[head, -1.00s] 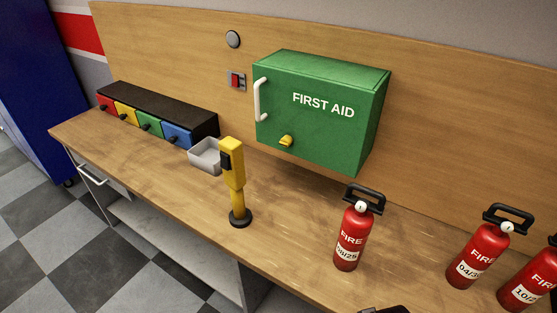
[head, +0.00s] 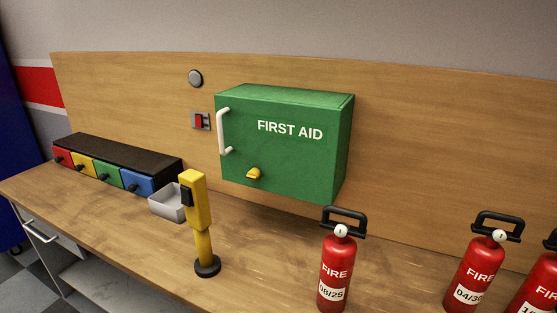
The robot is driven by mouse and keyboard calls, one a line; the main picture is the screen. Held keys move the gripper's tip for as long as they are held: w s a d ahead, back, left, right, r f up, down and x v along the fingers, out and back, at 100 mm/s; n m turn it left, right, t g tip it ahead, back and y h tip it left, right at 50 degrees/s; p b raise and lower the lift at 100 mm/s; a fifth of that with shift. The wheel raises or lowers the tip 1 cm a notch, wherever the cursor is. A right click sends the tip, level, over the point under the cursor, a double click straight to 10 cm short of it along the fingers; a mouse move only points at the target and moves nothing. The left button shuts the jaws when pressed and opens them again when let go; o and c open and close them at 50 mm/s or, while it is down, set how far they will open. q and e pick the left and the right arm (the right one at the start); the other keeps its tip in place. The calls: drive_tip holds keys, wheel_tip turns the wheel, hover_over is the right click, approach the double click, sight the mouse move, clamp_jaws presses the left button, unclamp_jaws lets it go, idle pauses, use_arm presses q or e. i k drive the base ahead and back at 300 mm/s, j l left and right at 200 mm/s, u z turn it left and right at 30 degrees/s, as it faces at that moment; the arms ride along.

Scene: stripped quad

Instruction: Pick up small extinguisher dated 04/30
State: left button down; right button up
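Several small red fire extinguishers with black handles stand on the wooden bench at the right of the head view. The extinguisher labelled 04/30 (head: 475,274) stands upright second from the left; the last digit of its label is hard to read. The extinguisher labelled 08/25 (head: 335,270) stands to its left, its first digit partly unclear. A third extinguisher (head: 541,288) is cut off by the right edge, its date mostly out of frame. Neither of my grippers shows in the view.
A green first aid box (head: 282,150) is on the wooden back panel behind the bench (head: 120,236). A yellow post (head: 202,235) on a black base stands left of the extinguishers. A grey tray (head: 166,203) and a row of coloured drawers (head: 110,178) are farther left.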

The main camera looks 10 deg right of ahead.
sight(483, 256)
drive_tip(key=k+l+z, duration=0.2)
drive_tip(key=z, duration=0.15)
drive_tip(key=k+l+z, duration=0.2)
drive_tip(key=l+z, duration=0.15)
drive_tip(key=l, duration=0.15)
drive_tip(key=k+l+z, duration=0.1)
drive_tip(key=l+z, duration=0.25)
